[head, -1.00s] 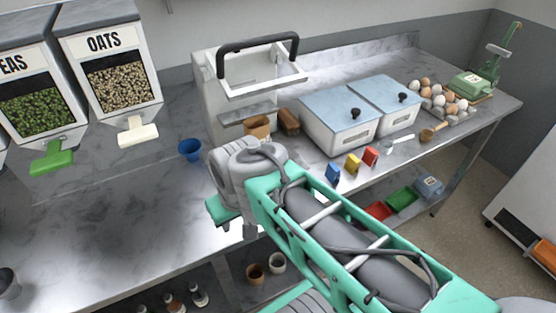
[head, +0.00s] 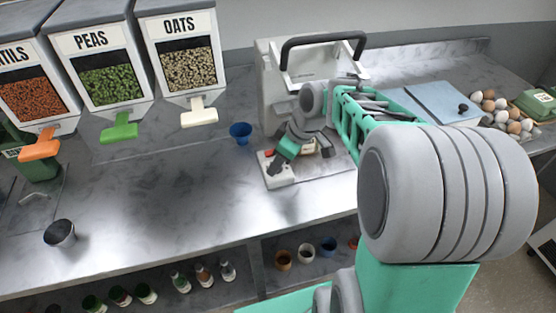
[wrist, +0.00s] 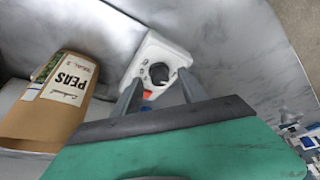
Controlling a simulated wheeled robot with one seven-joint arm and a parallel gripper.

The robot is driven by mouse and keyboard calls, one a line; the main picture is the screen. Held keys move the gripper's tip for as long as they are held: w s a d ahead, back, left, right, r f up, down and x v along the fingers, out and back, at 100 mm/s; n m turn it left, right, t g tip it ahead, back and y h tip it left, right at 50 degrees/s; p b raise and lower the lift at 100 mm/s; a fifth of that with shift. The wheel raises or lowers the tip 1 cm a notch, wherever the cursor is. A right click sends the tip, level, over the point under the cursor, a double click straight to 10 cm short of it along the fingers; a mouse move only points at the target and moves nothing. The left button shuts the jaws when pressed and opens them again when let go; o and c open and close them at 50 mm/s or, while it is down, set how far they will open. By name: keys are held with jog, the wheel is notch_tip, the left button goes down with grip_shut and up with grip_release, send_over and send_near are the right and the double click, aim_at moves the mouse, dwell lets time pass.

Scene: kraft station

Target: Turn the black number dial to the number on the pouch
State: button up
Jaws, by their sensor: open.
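The black number dial (wrist: 160,72) sits on the white front base of a machine (wrist: 150,52) in the wrist view. My gripper (wrist: 159,78) is open, with one finger on each side of the dial. I cannot tell whether the fingers touch it. In the head view my gripper (head: 279,165) is low over the machine's white base (head: 268,181) and hides most of the dial. The brown pouch (wrist: 40,121) stands left of the dial in the wrist view. Its white label reads PEAS; the smaller writing is too small to read.
A blue cup (head: 240,129) stands left of the machine. Dispensers of lentils, peas (head: 108,85) and oats (head: 187,69) hang to the left. A dark metal cup (head: 60,233) is near the counter's front edge. The counter between is clear. Eggs (head: 497,107) lie at the right.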

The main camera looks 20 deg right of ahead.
jog(key=shift+f, duration=0.25)
jog(key=shift+c, duration=0.4)
grip_shut()
jog(key=shift+a, duration=0.15)
